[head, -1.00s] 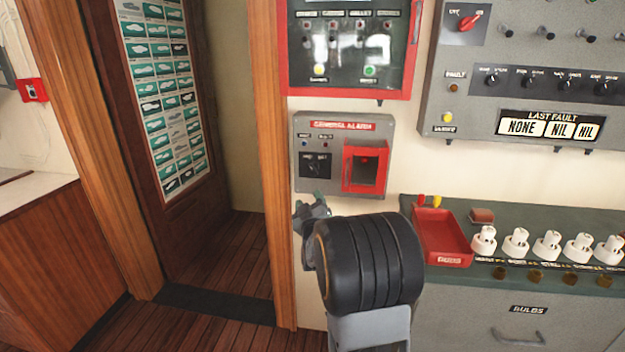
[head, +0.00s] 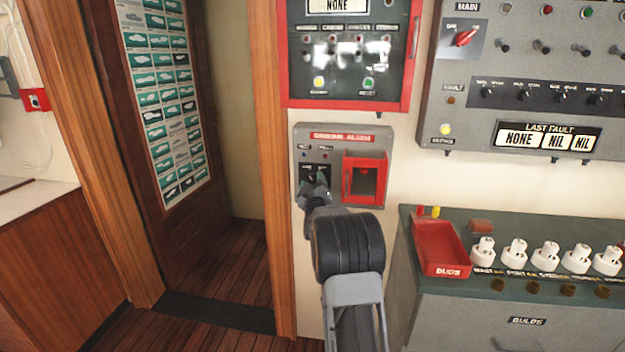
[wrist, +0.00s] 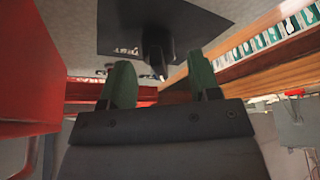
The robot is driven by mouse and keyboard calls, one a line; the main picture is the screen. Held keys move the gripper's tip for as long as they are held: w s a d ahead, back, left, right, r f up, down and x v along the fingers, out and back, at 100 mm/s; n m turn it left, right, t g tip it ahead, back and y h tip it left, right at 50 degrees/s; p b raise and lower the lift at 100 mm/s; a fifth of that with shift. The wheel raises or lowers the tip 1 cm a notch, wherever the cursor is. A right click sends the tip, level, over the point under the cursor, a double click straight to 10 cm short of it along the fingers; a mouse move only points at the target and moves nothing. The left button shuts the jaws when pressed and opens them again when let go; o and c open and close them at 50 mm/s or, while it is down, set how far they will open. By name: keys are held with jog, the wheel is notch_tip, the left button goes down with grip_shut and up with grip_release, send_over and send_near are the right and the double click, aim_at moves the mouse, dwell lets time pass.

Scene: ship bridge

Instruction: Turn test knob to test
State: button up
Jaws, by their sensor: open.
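The grey general alarm panel (head: 382,200) is on the wall, with a small black switch plate at its lower left. In the head view my gripper (head: 316,188) is in front of that plate and hides much of it. In the wrist view the black knob (wrist: 155,48) with a white pointer tip stands on the black plate (wrist: 118,28), next to the word TEST, which appears upside down. My gripper (wrist: 162,82) is open, its green fingertips on either side of the knob's line. I cannot tell whether the knob lies between them or just beyond; no contact is clear.
A red box (head: 364,178) is close on the right of the switch plate; red also fills the left of the wrist view. A red-framed panel (head: 350,60) hangs above. A red tray (head: 440,248) sits on the counter at right. A wooden post (head: 272,180) stands at left.

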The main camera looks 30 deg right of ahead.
jog(key=shift+w+d+r, duration=0.15)
jog(key=shift+w+d, duration=0.1)
jog(key=shift+w, duration=0.2)
jog(key=c, duration=0.9)
